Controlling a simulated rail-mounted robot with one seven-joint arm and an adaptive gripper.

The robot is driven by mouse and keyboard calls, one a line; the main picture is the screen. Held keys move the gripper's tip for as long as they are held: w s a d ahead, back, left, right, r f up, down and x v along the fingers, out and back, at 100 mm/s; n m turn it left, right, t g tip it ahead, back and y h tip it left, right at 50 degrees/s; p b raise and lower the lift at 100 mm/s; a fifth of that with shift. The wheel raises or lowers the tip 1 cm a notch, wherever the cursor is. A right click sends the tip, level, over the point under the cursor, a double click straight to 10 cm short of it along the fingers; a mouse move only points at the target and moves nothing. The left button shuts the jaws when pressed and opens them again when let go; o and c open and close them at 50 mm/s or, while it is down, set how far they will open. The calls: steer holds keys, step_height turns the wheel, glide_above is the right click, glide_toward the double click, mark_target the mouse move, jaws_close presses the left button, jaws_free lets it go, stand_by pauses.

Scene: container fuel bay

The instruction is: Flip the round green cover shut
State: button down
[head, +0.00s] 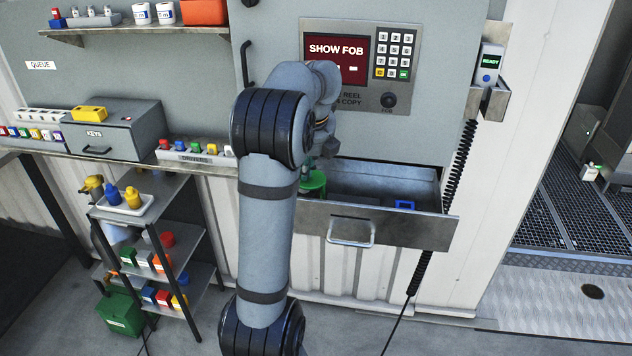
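A round green piece (313,184), which looks like the green cover, shows at the left end of the open drawer (375,222). My arm hides its left side, and I cannot tell how far open or shut it is. My gripper (308,168) is mostly hidden behind my arm, close above the green piece. I cannot see its fingertips clearly, nor whether it touches the green piece.
The open drawer juts out below the screen panel (340,65) and holds a blue item (404,204). A coiled black cable (460,155) hangs at its right. A shelf rack (150,260) and a driver tray (195,151) stand left of my arm.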

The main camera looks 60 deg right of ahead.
mark_target(315, 181)
steer(key=shift+s+f, duration=0.15)
steer(key=shift+s, duration=0.05)
steer(key=shift+s+d, duration=0.2)
steer(key=shift+s, duration=0.4)
steer(key=shift+a, duration=0.1)
steer(key=shift+s+a+b, duration=0.2)
steer(key=shift+b, duration=0.25)
steer(key=shift+s+a+b, duration=0.85)
steer(key=shift+s+a, duration=0.15)
steer(key=shift+a, duration=0.05)
steer(key=p+v, duration=0.1)
steer(key=v, duration=0.9)
steer(key=shift+a, duration=0.2)
